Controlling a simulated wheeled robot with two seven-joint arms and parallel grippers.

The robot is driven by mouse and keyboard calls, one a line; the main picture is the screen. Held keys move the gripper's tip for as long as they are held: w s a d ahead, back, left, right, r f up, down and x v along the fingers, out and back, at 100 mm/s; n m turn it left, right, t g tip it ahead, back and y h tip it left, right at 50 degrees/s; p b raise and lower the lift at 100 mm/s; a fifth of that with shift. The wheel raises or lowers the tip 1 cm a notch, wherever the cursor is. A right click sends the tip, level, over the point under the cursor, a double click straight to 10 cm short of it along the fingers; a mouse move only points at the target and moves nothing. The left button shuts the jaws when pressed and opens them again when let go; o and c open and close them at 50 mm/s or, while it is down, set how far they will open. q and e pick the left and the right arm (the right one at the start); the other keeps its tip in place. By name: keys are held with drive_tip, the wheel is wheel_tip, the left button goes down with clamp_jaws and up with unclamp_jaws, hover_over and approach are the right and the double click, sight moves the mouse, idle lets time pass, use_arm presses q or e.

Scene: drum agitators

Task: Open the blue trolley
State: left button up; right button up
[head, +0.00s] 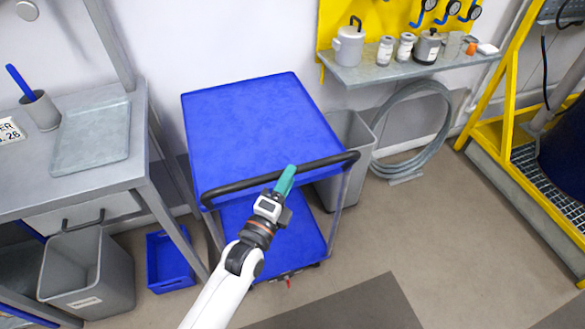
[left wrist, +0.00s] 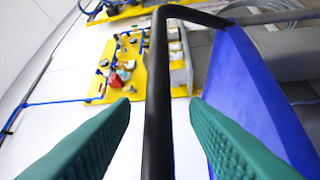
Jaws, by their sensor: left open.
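The blue trolley (head: 255,120) stands against the wall, with a flat blue top, a lower blue shelf (head: 295,240) and a black push handle (head: 325,162) along its near edge. My left gripper (head: 286,180), with green fingers, is at the middle of the handle. In the left wrist view the black handle (left wrist: 158,90) runs between the two spread fingers of the gripper (left wrist: 160,108), with gaps showing on both sides. The trolley's blue top (left wrist: 245,90) is to the right there. My right gripper is not in view.
A grey workbench (head: 60,175) is left of the trolley, with a grey bin (head: 88,275) and blue crate (head: 170,262) below. Another grey bin (head: 350,135) stands behind the trolley's right side. A yellow frame (head: 510,90) is at right. The floor (head: 420,230) at front right is clear.

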use_arm(q)
drive_tip(key=shift+x, duration=1.4)
drive_tip(key=shift+c, duration=0.3)
clamp_jaws()
